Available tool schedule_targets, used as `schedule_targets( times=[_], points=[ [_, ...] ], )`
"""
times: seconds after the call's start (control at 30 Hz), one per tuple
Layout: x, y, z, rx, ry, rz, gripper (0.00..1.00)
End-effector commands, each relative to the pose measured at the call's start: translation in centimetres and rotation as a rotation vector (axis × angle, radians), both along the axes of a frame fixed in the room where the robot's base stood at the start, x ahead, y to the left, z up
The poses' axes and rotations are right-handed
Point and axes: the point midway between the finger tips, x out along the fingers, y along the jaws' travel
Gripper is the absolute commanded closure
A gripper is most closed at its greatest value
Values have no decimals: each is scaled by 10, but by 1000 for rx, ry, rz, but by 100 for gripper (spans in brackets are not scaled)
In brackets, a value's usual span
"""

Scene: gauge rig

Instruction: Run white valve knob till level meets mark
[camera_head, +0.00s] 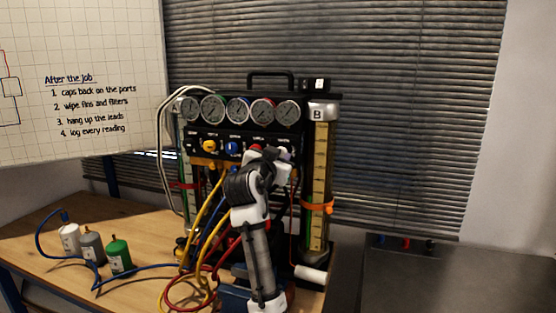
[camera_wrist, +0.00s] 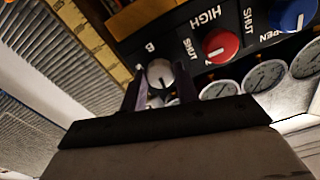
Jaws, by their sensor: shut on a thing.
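The white valve knob (camera_wrist: 160,73) is on the black panel, beside the letter B, in the wrist view. My gripper (camera_wrist: 160,84) is shut on it, one dark finger on each side. In the head view my arm hides the knob, and my gripper's white end (camera_head: 268,158) is against the right part of the panel. The sight column marked B (camera_head: 319,160) stands at the rig's right side, with a yellowish scale. An orange band (camera_head: 317,207) wraps its lower half, with a tab to the right. I cannot make out the liquid level.
A red knob (camera_wrist: 221,45) and a blue knob (camera_wrist: 293,14) sit along the same panel. Several round dials (camera_head: 238,109) line the rig's top. Yellow, red and blue hoses (camera_head: 203,205) hang in front. Three small cylinders (camera_head: 118,257) stand on the wooden bench at left.

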Motion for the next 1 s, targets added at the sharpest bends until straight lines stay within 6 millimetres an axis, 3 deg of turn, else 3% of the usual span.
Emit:
schedule_targets(
  times=[1.0],
  points=[
    [0, 2, -2, 893, -288, 1, 92]
  ],
)
